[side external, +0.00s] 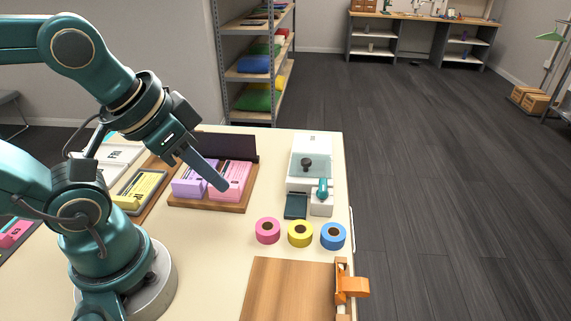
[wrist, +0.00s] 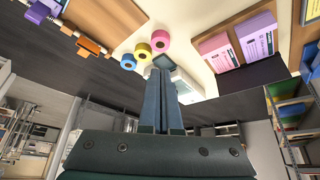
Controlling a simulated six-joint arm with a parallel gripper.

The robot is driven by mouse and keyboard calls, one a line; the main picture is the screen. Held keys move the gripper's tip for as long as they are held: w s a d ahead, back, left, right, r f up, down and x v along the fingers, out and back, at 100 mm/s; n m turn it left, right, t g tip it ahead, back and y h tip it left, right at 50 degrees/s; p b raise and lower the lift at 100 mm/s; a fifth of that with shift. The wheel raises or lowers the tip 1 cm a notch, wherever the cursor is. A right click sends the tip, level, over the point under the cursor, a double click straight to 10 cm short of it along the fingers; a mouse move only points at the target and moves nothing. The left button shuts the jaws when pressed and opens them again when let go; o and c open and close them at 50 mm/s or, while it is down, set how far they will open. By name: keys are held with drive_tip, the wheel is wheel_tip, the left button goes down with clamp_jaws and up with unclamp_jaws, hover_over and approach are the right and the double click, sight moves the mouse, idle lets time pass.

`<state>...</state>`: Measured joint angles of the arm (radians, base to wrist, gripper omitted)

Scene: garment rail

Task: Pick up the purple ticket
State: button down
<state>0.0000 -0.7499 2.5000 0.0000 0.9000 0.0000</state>
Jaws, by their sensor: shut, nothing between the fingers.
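The purple tickets (side external: 190,185) form a stack on the wooden holder (side external: 211,207), left of the pink ticket stack (side external: 233,180). In the wrist view the purple stack (wrist: 257,37) is at the right, beside the pink stack (wrist: 218,53). My gripper (side external: 222,186) is shut with nothing in its fingers. Its tips show over the pink stack in the side view; the height above it is hard to tell. In the wrist view my gripper (wrist: 162,66) points toward the tape rolls. My fingers hide part of the pink stack in the side view.
A dark upright board (side external: 230,145) backs the holder. Yellow tickets (side external: 140,187) lie on the left. A white device (side external: 309,160) stands to the right. Pink (side external: 267,231), yellow (side external: 300,233) and blue (side external: 333,236) rolls sit in front, near a wooden board (side external: 285,290).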

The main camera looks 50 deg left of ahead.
drive_tip(key=c, duration=0.7)
unclamp_jaws()
